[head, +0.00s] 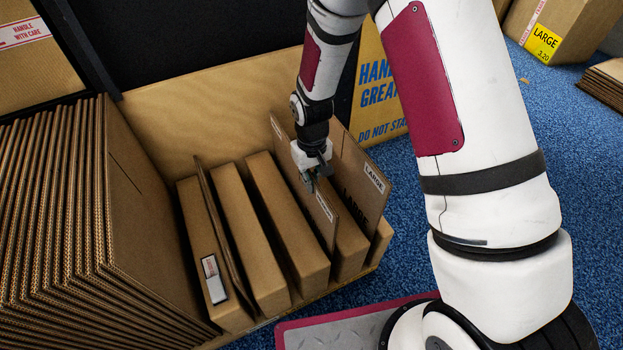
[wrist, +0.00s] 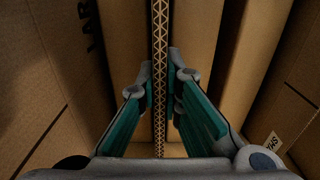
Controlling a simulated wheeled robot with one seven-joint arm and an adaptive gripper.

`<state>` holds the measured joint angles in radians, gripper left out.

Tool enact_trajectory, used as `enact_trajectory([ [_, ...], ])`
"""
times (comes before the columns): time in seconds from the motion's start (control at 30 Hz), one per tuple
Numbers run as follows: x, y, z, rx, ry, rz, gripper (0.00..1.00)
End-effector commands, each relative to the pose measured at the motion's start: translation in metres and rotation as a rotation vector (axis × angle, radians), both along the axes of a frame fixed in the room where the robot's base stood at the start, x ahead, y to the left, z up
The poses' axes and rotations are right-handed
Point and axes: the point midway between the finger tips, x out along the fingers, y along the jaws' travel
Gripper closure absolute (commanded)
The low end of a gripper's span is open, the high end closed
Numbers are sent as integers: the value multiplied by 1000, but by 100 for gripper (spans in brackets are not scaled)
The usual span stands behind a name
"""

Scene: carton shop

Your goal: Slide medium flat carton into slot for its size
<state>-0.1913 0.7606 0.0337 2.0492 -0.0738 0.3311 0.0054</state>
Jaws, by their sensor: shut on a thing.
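My gripper (head: 316,178) is shut on a thin brown flat carton, the medium flat carton (head: 326,222), which stands upright with a small white label too small to read. In the wrist view its corrugated top edge (wrist: 159,45) runs between my fingers (wrist: 160,95). In the head view its lower part is between two thick brown divider blocks of the slotted rack (head: 308,255); I cannot tell whether it touches the bottom. A flat carton marked LARGE (head: 362,172) stands upright in the gap to its right.
Another thin flat carton (head: 222,230) stands in the leftmost gap. The gap between it and the held carton is empty. A big stack of flat cartons (head: 60,220) fills the left. A LARGE-labelled box (head: 560,25) sits on the blue floor behind.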

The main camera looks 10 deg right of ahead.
Motion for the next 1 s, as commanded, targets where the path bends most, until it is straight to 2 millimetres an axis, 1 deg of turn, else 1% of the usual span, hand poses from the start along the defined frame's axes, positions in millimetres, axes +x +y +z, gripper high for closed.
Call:
enact_trajectory([
  [0.03,0,0,0,0,-1,0,100],
  [0.1,0,0,0,0,-1,0,82],
  [0.17,0,0,0,0,-1,0,70],
  [0.47,0,0,0,0,0,0,70],
  [0.57,0,0,5,0,-1,0,70],
  [0.67,1,0,18,1,-3,0,70],
  [1.0,1,0,86,1,-5,1,70],
])
